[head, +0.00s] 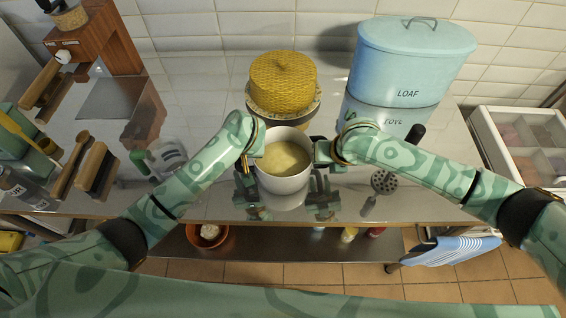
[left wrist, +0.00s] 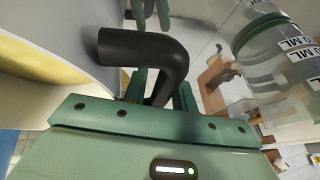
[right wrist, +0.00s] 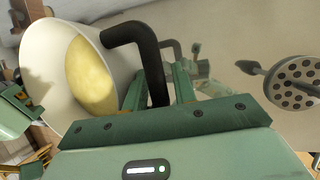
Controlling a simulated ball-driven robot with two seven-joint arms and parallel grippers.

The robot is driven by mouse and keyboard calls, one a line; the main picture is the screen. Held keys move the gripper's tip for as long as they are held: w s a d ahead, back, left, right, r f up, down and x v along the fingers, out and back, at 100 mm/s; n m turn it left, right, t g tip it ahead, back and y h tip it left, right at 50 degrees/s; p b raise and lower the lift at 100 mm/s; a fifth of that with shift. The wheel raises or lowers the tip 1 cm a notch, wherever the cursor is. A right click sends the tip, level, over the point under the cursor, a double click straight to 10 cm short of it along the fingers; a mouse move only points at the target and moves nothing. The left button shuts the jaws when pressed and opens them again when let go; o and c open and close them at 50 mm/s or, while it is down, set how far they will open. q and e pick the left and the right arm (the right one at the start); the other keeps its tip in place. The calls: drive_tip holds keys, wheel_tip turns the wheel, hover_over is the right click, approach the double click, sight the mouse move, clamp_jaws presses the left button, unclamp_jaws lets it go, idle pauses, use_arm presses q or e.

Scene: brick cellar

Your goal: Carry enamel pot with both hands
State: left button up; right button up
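The white enamel pot (head: 283,177) stands upright in the middle of the head view, with a pale yellow filling inside. Its black side handles show in the left wrist view (left wrist: 150,50) and the right wrist view (right wrist: 135,36). My left gripper (head: 246,160) is at the pot's left side, its fingers close on both sides of that handle. My right gripper (head: 322,153) holds the right handle the same way. The pot's side and filling also show in the right wrist view (right wrist: 48,70). I cannot tell whether the pot's base touches the shiny counter.
A divided box (head: 530,145) is far right.

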use_arm(q)
clamp_jaws()
use_arm(e)
clamp_jaws()
use_arm(q)
drive_tip(key=shift+r, duration=0.1)
use_arm(e)
drive_tip(key=shift+r, duration=0.15)
idle(0.9)
